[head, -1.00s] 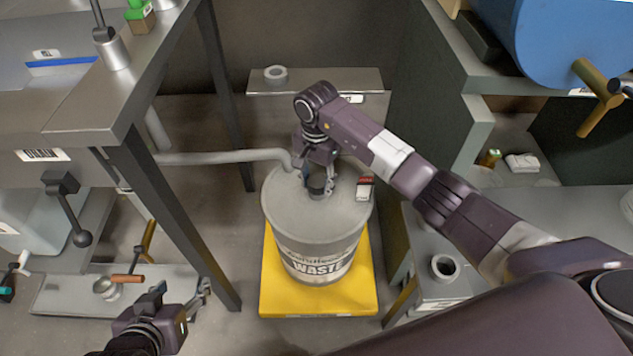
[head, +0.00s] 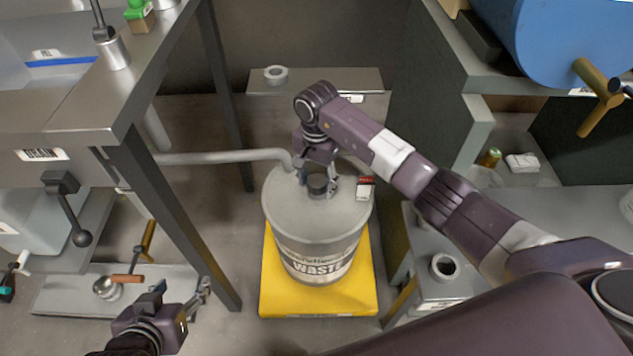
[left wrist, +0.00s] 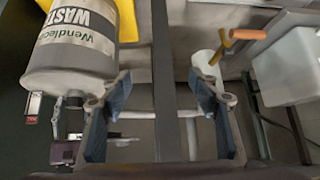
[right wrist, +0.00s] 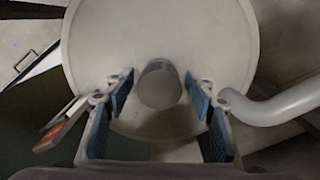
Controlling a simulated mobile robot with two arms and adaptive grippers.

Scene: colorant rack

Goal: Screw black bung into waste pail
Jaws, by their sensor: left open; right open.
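The grey waste pail (head: 310,230) stands upright on a yellow platform, its "WASTE" label facing forward. In the right wrist view the bung (right wrist: 160,84) shows as a dark round cap between the fingertips. My right gripper (head: 318,187) is over the lid with its fingers open on either side of the bung, apart from it. How deep the bung sits cannot be told. My left gripper (head: 187,292) is open and empty, low at the left; in its view the pail (left wrist: 75,55) appears upper left.
A grey pipe (head: 225,157) reaches from the left to the pail's top. A red-and-white tag (head: 365,188) is at the lid's right edge. The yellow platform (head: 350,300) is under the pail. A steel table leg (head: 180,220) stands between my left gripper and the pail.

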